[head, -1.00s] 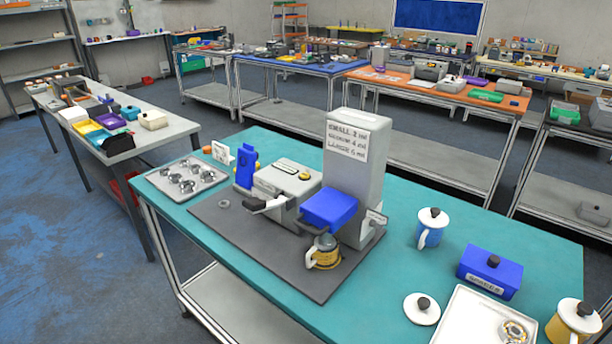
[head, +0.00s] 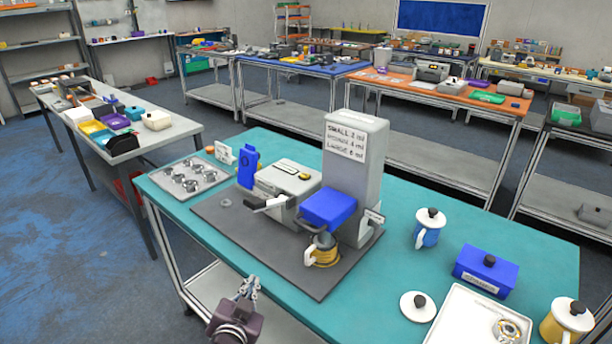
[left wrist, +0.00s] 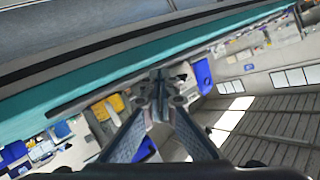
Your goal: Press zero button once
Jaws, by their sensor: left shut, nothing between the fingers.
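A grey machine (head: 288,180) with a small round yellow spot (head: 305,176) on its top sits on a dark mat on the teal table. I cannot make out a button marked zero. A tall grey tower (head: 352,165) with a size label stands beside it, with a blue box (head: 329,207) on its front. My left gripper (head: 250,282) is shut and empty, in front of the table's near edge, apart from the machine. Its closed fingers show in the left wrist view (left wrist: 158,82). My right gripper is not in view.
A metal tray of round parts (head: 189,175) and a blue stand (head: 248,167) are at the table's left end. A blue mug (head: 428,230), a blue lidded box (head: 486,270), a white lid (head: 418,306) and a white tray (head: 455,320) are on the right.

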